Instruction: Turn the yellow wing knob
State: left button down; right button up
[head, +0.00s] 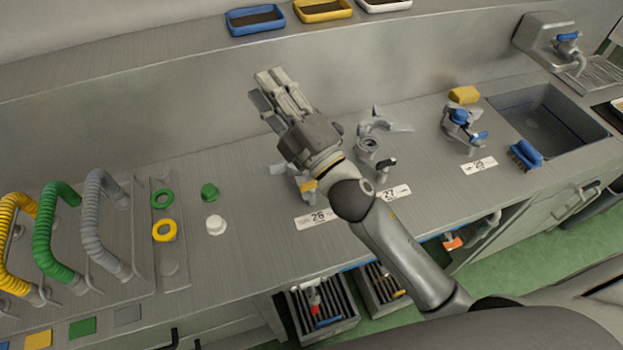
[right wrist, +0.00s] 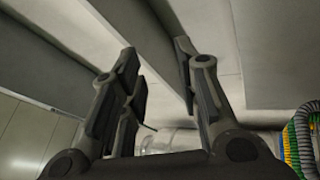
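A small yellow part (head: 309,186), which looks like the yellow wing knob, shows on a grey metal fitting by the plate reading 26 (head: 317,219). My right gripper and forearm cover much of this fitting, so the knob's full shape and angle are hidden. My right gripper (head: 270,88) is raised over the bench, pointing up and to the left, apart from the knob. In the right wrist view the two fingers of this gripper (right wrist: 158,62) stand apart with nothing between them. The knob is not visible there. My left gripper is not in view.
A grey fitting (head: 371,146) by plate 27 and a blue-handled one (head: 461,118) stand to the right, before a sink (head: 545,120). Yellow, green and grey hoses (head: 101,225) stand at the left. A shelf with trays (head: 256,20) runs along the back.

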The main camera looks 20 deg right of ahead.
jog(key=s+a+r+n+g+y, duration=0.3)
jog(key=a+r+n+g+y, duration=0.15)
jog(key=a+n+y, duration=0.4)
jog(key=s+a+f+n+g+y, duration=0.35)
jog(key=a+n+g, duration=0.35)
jog(key=n+g, duration=0.7)
jog(key=n+g+h, duration=0.2)
jog(key=n+h, duration=1)
jog(key=h, duration=0.8)
send_over(312, 183)
notch_tip(312, 183, down, 16)
notch_tip(312, 183, down, 11)
jog(key=shift+r+p, duration=0.2)
jog(key=shift+p, duration=1)
jog(key=shift+c, duration=0.5)
